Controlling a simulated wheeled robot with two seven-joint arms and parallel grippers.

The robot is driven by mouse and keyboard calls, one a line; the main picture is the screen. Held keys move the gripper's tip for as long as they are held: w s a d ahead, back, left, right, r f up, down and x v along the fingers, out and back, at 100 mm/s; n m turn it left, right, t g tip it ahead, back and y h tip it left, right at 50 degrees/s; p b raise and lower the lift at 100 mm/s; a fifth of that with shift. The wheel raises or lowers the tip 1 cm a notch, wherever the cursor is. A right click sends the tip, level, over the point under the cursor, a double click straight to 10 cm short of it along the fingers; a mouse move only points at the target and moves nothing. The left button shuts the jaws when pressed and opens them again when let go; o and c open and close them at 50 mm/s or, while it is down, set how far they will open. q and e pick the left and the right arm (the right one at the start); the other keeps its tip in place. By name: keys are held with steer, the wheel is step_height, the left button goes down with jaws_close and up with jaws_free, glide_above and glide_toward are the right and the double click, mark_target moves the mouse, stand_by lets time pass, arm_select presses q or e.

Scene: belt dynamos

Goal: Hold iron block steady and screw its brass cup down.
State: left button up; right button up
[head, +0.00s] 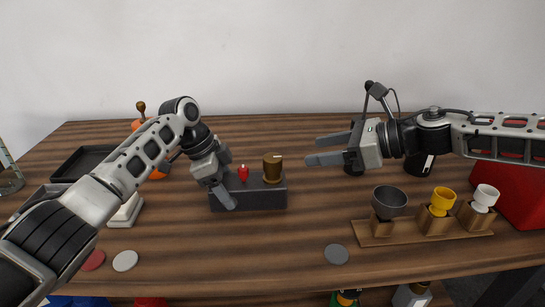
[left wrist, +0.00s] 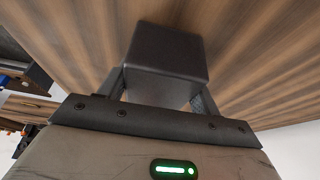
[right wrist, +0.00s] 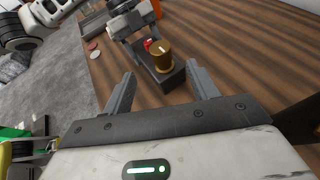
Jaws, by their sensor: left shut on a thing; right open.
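The dark iron block (head: 262,198) lies on the wooden table in the head view. The brass cup (head: 273,168) stands upright on its right part, with a light mark on top; whether it is fully seated I cannot tell. My left gripper (head: 226,188) is shut on the block's left end, and the left wrist view shows the block (left wrist: 168,58) between its fingers. My right gripper (head: 315,150) is open and empty, to the right of the cup and apart from it. In the right wrist view the cup (right wrist: 162,58) shows beyond and between the open fingers (right wrist: 160,95).
A small red part (head: 243,173) sits on the block left of the cup. A wooden rack (head: 408,236) with grey, yellow and white cups stands at the right. A red box (head: 522,195) is at the far right. A grey disc (head: 336,254) lies near the front edge.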

mark_target(274, 157)
steer(key=x, duration=1.1)
steer(key=shift+w+a, duration=0.2)
steer(key=shift+a, duration=0.1)
steer(key=c, duration=1)
